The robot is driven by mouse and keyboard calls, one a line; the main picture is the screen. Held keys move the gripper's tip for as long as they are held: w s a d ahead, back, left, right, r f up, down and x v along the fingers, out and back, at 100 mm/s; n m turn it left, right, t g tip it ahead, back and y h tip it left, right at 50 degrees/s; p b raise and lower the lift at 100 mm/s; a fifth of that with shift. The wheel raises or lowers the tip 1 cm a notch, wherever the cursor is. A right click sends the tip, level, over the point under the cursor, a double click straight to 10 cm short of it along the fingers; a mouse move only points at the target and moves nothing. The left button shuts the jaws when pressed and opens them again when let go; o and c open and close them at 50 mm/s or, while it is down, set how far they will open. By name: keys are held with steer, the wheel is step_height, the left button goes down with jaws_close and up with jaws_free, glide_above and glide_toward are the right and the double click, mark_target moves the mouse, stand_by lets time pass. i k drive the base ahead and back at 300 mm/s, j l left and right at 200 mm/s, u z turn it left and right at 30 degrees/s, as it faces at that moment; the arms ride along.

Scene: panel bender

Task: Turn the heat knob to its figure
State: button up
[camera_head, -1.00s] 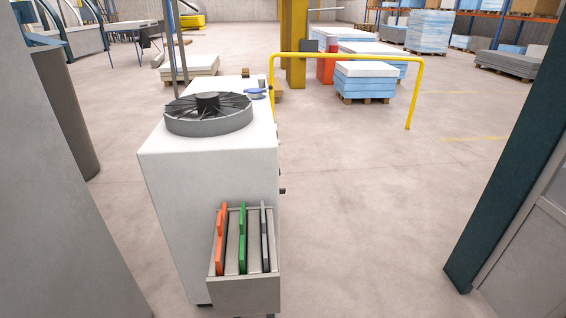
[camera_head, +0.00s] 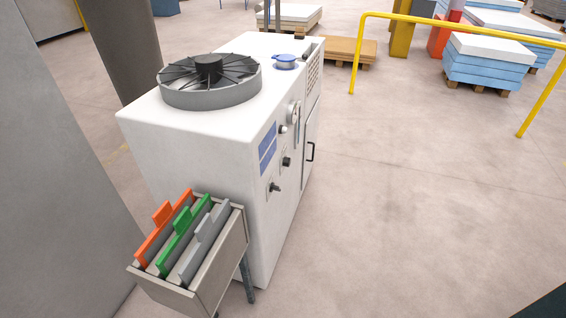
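A white machine cabinet (camera_head: 200,140) stands left of centre, with its control side seen at a steep angle. That side carries black knobs: a lower knob (camera_head: 275,187), a middle knob (camera_head: 287,161) and a small upper one (camera_head: 283,129). A round gauge (camera_head: 294,112) sits above them and a blue panel (camera_head: 267,148) to their left. I cannot tell which knob is the heat knob, and no figures or pointer marks are readable. My gripper is not in view.
A grey holder (camera_head: 215,277) with orange, green and grey plates stands at the cabinet's near end. A dark fan (camera_head: 208,80) tops the cabinet. A yellow rail (camera_head: 440,22) stands at the back right. The floor right of the cabinet is clear. A grey wall-like surface (camera_head: 50,170) is at left.

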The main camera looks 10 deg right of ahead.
mark_target(287, 161)
steer(key=i+l, duration=0.25)
steer(key=i, duration=0.25)
steer(key=i+l+u, duration=0.15)
steer(key=i, duration=0.3)
steer(key=i+l, duration=0.35)
steer(key=i+j+u, duration=0.05)
steer(key=i, duration=0.1)
